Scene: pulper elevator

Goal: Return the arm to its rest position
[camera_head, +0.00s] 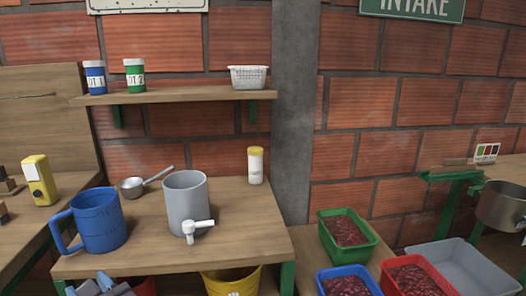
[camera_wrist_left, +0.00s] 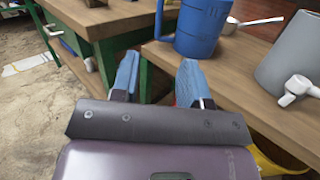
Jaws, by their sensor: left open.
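My left gripper (camera_wrist_left: 158,82) shows in the left wrist view with its two blue fingers apart and nothing between them. It is in front of and below the front edge of the wooden table (camera_head: 140,248). In the head view only part of my left gripper (camera_head: 97,285) shows at the bottom left, below the table edge. The blue jug (camera_head: 100,222) stands on the table beyond the fingers and also shows in the left wrist view (camera_wrist_left: 200,25); the gripper is apart from it. My right gripper is in neither view.
A grey container with a white tap (camera_head: 187,195), a metal scoop (camera_head: 132,187) and a yellow-capped bottle (camera_head: 256,165) stand on the table. A yellow bucket (camera_head: 232,282) is below it. Crates of red fruit (camera_head: 346,232) sit to the right. Floor (camera_wrist_left: 35,115) is open at left.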

